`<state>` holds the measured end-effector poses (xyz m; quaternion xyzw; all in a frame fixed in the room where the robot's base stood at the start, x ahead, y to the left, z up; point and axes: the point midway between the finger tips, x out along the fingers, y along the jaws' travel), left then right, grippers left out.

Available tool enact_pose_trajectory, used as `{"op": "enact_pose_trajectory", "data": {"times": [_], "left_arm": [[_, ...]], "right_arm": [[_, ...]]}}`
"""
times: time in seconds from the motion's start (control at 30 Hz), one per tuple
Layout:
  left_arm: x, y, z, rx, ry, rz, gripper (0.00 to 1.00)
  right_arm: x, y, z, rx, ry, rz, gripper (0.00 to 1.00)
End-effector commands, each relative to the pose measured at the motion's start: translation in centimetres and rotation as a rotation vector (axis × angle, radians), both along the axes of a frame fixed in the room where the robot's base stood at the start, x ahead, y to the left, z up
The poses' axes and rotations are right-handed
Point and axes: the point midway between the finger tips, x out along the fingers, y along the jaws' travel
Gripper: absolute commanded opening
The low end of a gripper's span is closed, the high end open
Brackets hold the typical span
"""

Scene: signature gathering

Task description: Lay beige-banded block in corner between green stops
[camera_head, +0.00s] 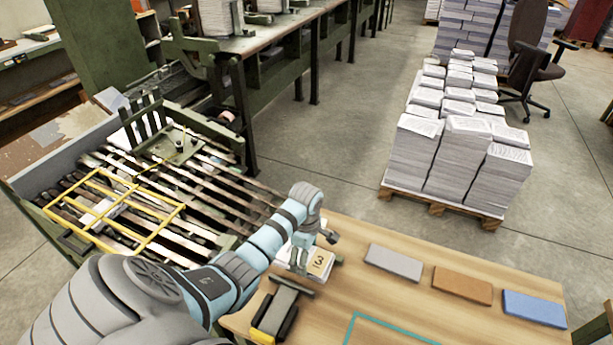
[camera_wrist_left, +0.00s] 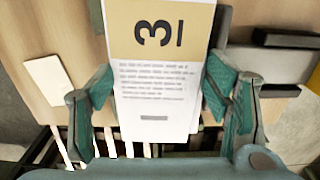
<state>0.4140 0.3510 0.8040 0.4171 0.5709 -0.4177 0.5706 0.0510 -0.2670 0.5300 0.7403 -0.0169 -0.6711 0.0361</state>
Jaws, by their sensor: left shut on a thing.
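The beige-banded block (camera_head: 320,262) is a white printed stack with a beige band marked "3". It is at the left end of the wooden table, and its printed face fills the middle of the left wrist view (camera_wrist_left: 155,75). My left gripper (camera_head: 312,256) is shut on it, with teal fingers on both sides of the block in the wrist view. Whether the block touches the table is unclear. A dark greenish bar (camera_head: 292,286) lies close by on the near side; I cannot tell for sure whether it is one of the green stops. My right gripper is not in view.
Grey (camera_head: 393,262), brown (camera_head: 462,286) and blue (camera_head: 534,308) flat pads lie along the table's (camera_head: 400,296) right part. A teal outline (camera_head: 378,322) marks the front. A slatted machine (camera_head: 190,205) stands left. Paper stacks on a pallet (camera_head: 450,205) stand behind.

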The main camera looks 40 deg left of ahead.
Motion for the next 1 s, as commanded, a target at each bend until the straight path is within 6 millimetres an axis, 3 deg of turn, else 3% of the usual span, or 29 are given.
{"op": "enact_pose_trajectory", "data": {"times": [0.1,0.2,0.53,0.57,0.67,1.0], "left_arm": [[0.0,0.0,-2.7,-0.001,0.002,0.000,0.34],[0.0,-0.1,-4.0,-0.002,0.002,0.000,0.34],[0.0,0.0,-4.1,0.000,0.000,-0.001,0.34],[0.0,0.0,-4.1,0.000,0.000,-0.001,0.75],[0.0,0.0,-4.1,0.000,0.000,-0.001,0.91],[-0.1,0.0,-4.1,-0.001,0.002,-0.001,0.91]], "right_arm": [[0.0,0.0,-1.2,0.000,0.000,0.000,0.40],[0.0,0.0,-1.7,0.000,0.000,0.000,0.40],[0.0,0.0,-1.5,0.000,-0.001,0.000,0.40],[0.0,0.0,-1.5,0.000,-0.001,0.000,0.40],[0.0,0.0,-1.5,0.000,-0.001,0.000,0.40],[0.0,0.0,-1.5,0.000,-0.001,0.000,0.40]]}}
